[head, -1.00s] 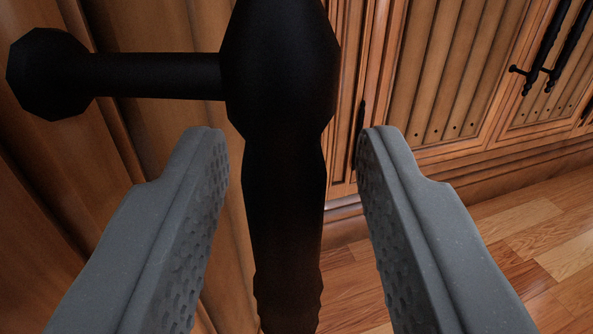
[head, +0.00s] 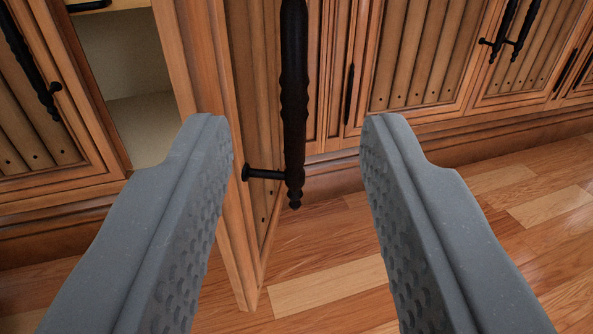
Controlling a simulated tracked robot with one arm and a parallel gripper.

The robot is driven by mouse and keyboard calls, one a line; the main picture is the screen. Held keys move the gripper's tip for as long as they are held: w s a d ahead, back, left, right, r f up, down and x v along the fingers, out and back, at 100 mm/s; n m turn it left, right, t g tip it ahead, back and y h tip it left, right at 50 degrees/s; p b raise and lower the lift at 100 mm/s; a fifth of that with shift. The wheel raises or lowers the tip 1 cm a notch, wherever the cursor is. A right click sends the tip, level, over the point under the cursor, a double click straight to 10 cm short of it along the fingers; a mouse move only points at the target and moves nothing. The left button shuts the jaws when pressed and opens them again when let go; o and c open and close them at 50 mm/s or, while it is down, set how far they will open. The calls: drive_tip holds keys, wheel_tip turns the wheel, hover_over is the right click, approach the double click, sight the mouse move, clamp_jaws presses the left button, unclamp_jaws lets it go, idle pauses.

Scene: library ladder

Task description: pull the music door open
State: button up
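The wooden door (head: 190,50) with a black turned handle (head: 294,110) stands ajar, swung out toward me. I see its edge nearly end-on, and I take it to be the music door, though no label shows. The handle stands out from the door's right face on a short black post (head: 262,173). My gripper (head: 292,135) is open and empty. The handle shows between its fingers in the picture but lies farther ahead, apart from them. The left finger hides part of the door.
A pale open cabinet interior (head: 125,80) shows left of the door. Another cabinet door with a black handle (head: 28,65) is at far left. Closed cabinets with black handles (head: 500,30) line the back right. The wooden floor (head: 480,260) at right is clear.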

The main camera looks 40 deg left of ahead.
clamp_jaws()
drive_tip(key=w+d+r+m+h+p, duration=0.1)
drive_tip(key=w+d+r+m+h, duration=0.25)
drive_tip(key=r+h, duration=0.4)
drive_tip(key=w+d+r+m+h, duration=0.3)
drive_tip(key=w+d+r+h, duration=0.15)
drive_tip(key=r, duration=0.55)
drive_tip(key=s+a+r+n+g+h+p, duration=0.15)
drive_tip(key=s+a+r, duration=0.3)
drive_tip(key=a, duration=0.45)
drive_tip(key=s+a+r+n+g, duration=0.1)
drive_tip(key=s+a+r+g, duration=0.3)
drive_tip(key=a, duration=0.6)
drive_tip(key=s+a+r+n+g+h, duration=0.1)
drive_tip(key=s+a+r, duration=0.1)
drive_tip(key=s+a, duration=0.55)
drive_tip(key=w+d+f, duration=0.3)
drive_tip(key=w+f, duration=0.5)
drive_tip(key=w, duration=0.1)
drive_tip(key=shift+w+d, duration=0.25)
drive_tip(key=shift+w, duration=0.1)
